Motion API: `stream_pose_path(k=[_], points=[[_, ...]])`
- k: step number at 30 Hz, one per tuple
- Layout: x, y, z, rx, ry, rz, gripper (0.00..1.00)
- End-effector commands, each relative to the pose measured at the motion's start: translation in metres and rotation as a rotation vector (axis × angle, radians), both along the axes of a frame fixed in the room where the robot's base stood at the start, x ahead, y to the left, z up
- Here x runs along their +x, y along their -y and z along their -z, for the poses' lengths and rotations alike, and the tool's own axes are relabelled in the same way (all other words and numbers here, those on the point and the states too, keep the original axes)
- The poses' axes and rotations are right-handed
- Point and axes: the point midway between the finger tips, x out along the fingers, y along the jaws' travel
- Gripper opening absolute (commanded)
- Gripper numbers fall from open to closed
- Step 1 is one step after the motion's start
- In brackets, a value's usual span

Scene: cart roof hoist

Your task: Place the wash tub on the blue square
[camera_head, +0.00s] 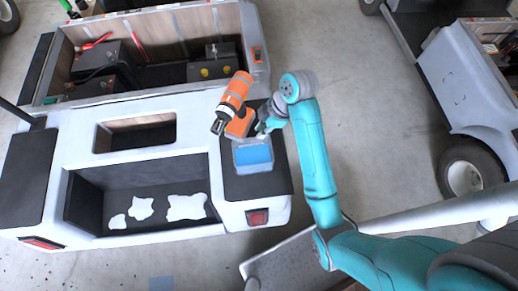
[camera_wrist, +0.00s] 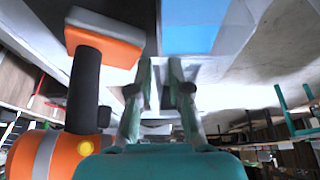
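The wash tub (camera_head: 253,168) is a small pale grey tub with a blue inside. It sits on the dark right end panel of the white cart's roof. In the wrist view the tub (camera_wrist: 188,30) is at the top centre, just beyond the fingertips. My gripper (camera_head: 264,130) is at the tub's upper right edge in the head view. In the wrist view my gripper (camera_wrist: 162,65) has its two fingers apart, with no object clearly held between them. Contact with the tub cannot be told.
An orange and black cordless drill (camera_head: 236,93) stands beside the tub and close to my gripper; it also fills the left of the wrist view (camera_wrist: 92,85). The cart's roof has open recesses (camera_head: 140,195). Another cart (camera_head: 470,80) stands at the right, with clear floor between.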

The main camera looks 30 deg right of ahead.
Motion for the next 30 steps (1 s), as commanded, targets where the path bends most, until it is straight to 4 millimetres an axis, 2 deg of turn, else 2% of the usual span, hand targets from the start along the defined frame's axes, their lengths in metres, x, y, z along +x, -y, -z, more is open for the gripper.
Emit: stream_pose_path(k=[9, 17, 25, 30], points=[[0.004, -0.017, 0.039, 0.001, -0.009, -0.003, 0.18], [0.007, -0.024, 0.054, 0.0, -0.008, -0.003, 0.18], [0.013, -0.041, 0.086, 0.0, -0.008, -0.003, 0.18], [0.014, -0.044, 0.095, 0.0, -0.006, -0.002, 0.18]])
